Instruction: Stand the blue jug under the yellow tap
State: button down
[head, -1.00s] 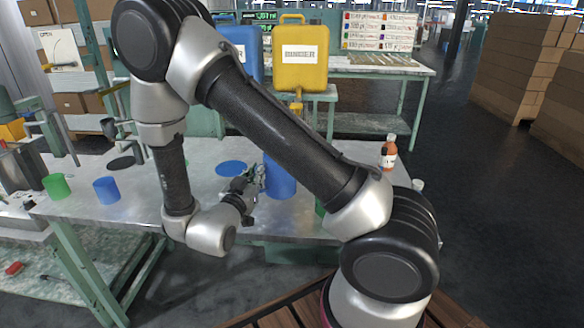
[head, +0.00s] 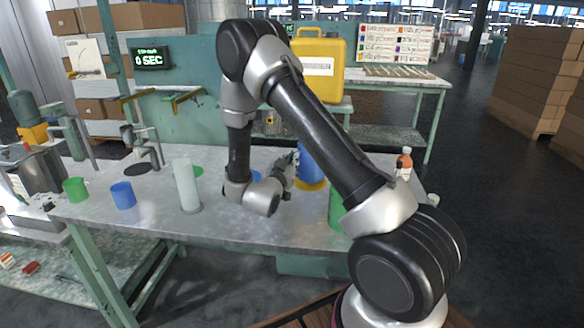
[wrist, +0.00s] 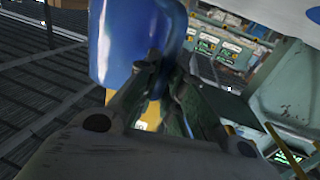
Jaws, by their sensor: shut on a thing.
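The blue jug (head: 309,165) is at the back of the metal table, over or on a yellow disc (head: 311,185); I cannot tell whether it touches it. My gripper (head: 293,160) is shut on the jug's left side. In the wrist view the jug (wrist: 130,40) fills the upper left beyond my gripper fingers (wrist: 165,75), with a patch of yellow below it. The jug looks upright in the head view. A yellow tank (head: 321,65) stands behind and above the jug. Its tap is hidden behind my arm.
A pale cylinder (head: 186,187) stands left of my gripper. A blue cup (head: 123,196) and a green cup (head: 75,190) are farther left. A green jug (head: 336,209) is partly behind my arm, and an orange bottle (head: 404,164) stands at the right.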

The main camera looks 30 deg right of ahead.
jog(key=shift+a+f, duration=0.1)
jog(key=shift+f, duration=1.05)
jog(key=c, duration=1.5)
grip_release()
jog(key=shift+f, duration=0.15)
jog(key=shift+c, duration=0.2)
